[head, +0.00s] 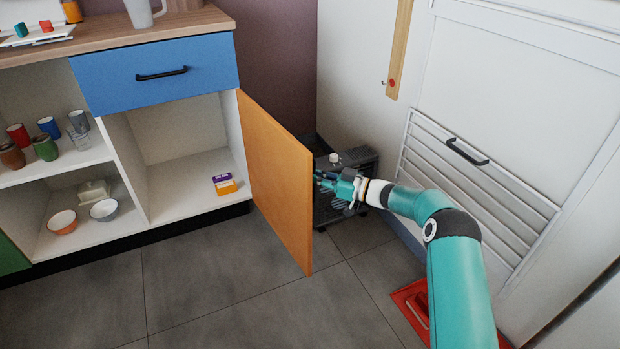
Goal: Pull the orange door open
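The orange door (276,178) stands wide open, swung out to the right from the cabinet under the blue drawer (155,73). Its hinge side is at the cabinet's right edge. My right arm comes in from the lower right, and its gripper (322,180) is at the far right side of the door, close to its free edge. The fingertips are partly hidden by the door, so I cannot tell whether they touch it or are open or shut. The door's handle is not visible. My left gripper is not in view.
The opened compartment holds a purple box (221,178) and an orange box (226,187). Cups and bowls (104,210) sit on the left shelves. A red object (412,303) lies by the right wall. The tiled floor (230,285) in front is clear.

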